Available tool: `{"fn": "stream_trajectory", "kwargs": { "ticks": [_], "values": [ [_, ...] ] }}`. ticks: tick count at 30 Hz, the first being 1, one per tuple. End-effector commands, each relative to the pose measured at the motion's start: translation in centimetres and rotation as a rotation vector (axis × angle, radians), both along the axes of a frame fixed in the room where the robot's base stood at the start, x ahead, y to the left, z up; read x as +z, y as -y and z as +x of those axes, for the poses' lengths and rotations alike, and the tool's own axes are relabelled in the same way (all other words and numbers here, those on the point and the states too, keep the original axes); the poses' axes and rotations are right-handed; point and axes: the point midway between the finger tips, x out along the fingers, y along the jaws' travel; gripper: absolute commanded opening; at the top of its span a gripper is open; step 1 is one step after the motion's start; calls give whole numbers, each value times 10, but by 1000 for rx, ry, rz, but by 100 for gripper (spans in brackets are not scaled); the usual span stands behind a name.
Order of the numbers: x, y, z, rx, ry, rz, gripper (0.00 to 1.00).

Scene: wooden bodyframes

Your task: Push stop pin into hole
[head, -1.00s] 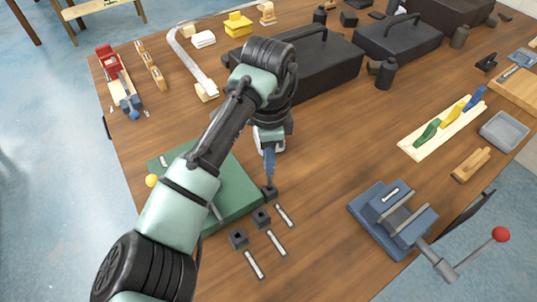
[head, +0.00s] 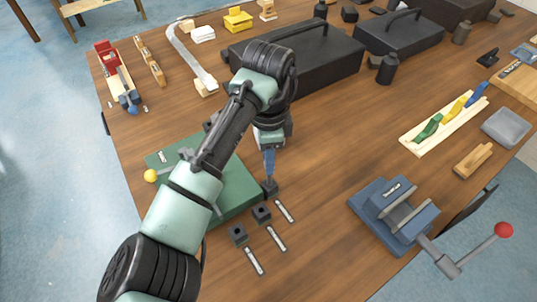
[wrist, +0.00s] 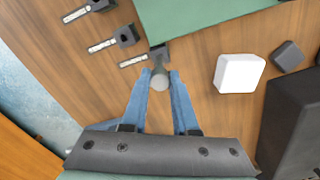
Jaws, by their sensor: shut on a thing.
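My gripper (head: 269,174) points down beside the green board, its blue fingers shut on a grey, round-topped piece (wrist: 160,79), apparently the stop pin. A dark block (wrist: 158,56) is right at the fingertips in the wrist view; the head view shows it under them too (head: 270,189). I cannot tell how deep the grey piece sits in the block, or see the hole. Two more dark blocks, a middle one (head: 262,213) and a near one (head: 238,234), stand in the same row. Silver strips lie beside the blocks, the closest to the gripper at its right (head: 284,210).
The green board (head: 236,194) lies left of the blocks. A white box (wrist: 239,74) is near the gripper in the wrist view. A blue vise (head: 395,217) stands to the right, a black toolbox (head: 312,72) behind. The wood between vise and blocks is clear.

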Motion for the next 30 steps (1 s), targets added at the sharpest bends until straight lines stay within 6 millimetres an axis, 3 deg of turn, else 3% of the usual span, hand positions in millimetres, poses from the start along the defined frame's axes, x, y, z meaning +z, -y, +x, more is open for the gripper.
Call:
{"fn": "stream_trajectory", "kwargs": {
  "ticks": [23, 24, 30],
  "values": [
    [-20, 0, 0, 0, 1, 0, 0],
    [-20, 0, 0, 0, 1, 0, 31],
    [-19, 0, 0, 0, 1, 0, 62]
  ]
}}
